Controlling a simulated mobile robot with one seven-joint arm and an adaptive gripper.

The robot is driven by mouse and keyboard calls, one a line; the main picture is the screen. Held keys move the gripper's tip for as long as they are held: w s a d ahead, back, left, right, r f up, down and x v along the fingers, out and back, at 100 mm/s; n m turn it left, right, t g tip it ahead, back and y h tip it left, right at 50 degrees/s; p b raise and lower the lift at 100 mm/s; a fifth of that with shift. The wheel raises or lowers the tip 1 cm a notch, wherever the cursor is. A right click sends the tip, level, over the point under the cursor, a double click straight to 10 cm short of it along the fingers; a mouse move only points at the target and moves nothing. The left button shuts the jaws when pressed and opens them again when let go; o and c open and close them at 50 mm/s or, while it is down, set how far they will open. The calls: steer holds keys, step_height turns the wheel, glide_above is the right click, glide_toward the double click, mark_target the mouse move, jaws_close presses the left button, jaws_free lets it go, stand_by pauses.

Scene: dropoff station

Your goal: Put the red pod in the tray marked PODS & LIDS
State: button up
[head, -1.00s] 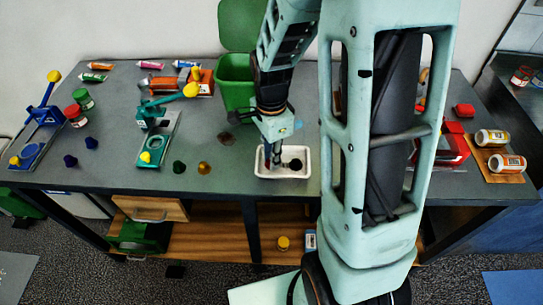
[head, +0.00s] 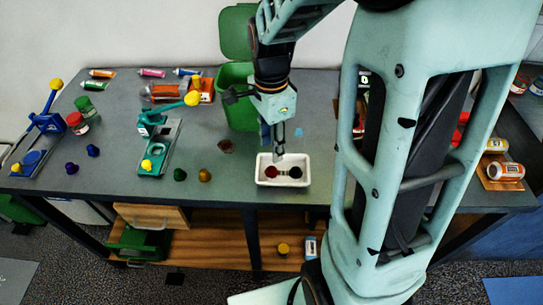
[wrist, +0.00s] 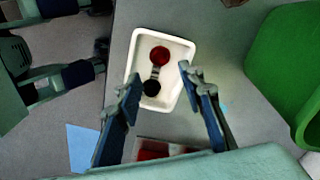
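The red pod (head: 271,172) lies in the white tray (head: 283,185), at its left end. In the wrist view the red pod (wrist: 159,56) lies near the far end of the tray (wrist: 183,48). A black round piece (head: 295,172) lies in the same tray, apart from the red pod; it also shows in the wrist view (wrist: 151,88). I cannot read any marking on the tray. My gripper (head: 281,150) is above the tray's back edge. In the wrist view my gripper (wrist: 160,84) has its fingers apart, with nothing held between them.
A green bin (head: 237,95) with a raised lid stands behind the tray. Brown and dark green pods (head: 204,175) lie to the left, near a teal press (head: 155,150).

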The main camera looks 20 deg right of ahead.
steer(key=shift+r, duration=2.05)
